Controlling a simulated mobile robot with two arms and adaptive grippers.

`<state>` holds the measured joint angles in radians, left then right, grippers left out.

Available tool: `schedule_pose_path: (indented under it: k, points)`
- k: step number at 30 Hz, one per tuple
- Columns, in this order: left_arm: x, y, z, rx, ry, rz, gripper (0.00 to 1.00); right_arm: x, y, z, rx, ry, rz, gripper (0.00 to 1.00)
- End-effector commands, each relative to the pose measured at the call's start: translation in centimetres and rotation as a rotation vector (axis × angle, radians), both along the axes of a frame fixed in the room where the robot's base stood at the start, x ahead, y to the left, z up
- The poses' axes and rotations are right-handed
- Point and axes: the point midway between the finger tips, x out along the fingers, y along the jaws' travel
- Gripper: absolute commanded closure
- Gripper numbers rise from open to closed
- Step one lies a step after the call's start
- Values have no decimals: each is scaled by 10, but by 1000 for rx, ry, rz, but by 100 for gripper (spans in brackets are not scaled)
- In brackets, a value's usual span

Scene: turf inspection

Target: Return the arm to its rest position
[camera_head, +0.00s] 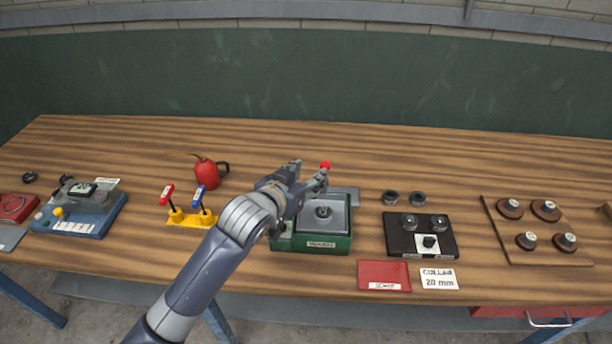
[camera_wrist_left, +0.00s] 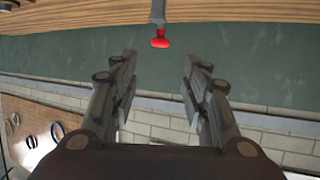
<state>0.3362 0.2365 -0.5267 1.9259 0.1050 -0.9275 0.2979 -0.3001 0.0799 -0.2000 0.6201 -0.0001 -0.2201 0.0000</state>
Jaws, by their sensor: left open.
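My left arm reaches in from the lower left in the head view. Its gripper (camera_head: 308,178) is above the bench, over the back left part of a green box with a grey top (camera_head: 311,243). The gripper is open. In the left wrist view the two fingers (camera_wrist_left: 158,85) stand apart with nothing between them. A red knob (camera_head: 326,165) shows just beyond the fingertips in the head view. It also shows in the left wrist view (camera_wrist_left: 160,42), ahead of the fingers and apart from them. My right gripper is not in view.
The wooden bench (camera_head: 420,160) is clear along its back. Left of my arm are a red oil can (camera_head: 208,172), a yellow lever stand (camera_head: 192,219) and a blue device (camera_head: 78,222).

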Motion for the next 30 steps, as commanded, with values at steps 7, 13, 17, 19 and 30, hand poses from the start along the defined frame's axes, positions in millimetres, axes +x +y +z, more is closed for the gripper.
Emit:
schedule_pose_path:
  k: [7, 13, 17, 19, 30]
  points:
    - [0, 0, 0, 0, 0, 0, 57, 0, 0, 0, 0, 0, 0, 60]
    - [-15, 7, -18, 8, 46, 15, 57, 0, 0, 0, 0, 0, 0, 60]
    - [-55, 27, -57, 34, 159, 50, 57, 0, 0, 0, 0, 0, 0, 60]
    - [-85, 42, -81, 54, 237, 75, 57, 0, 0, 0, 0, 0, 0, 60]
    - [-248, 122, -160, 187, 622, 183, 57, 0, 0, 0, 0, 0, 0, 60]
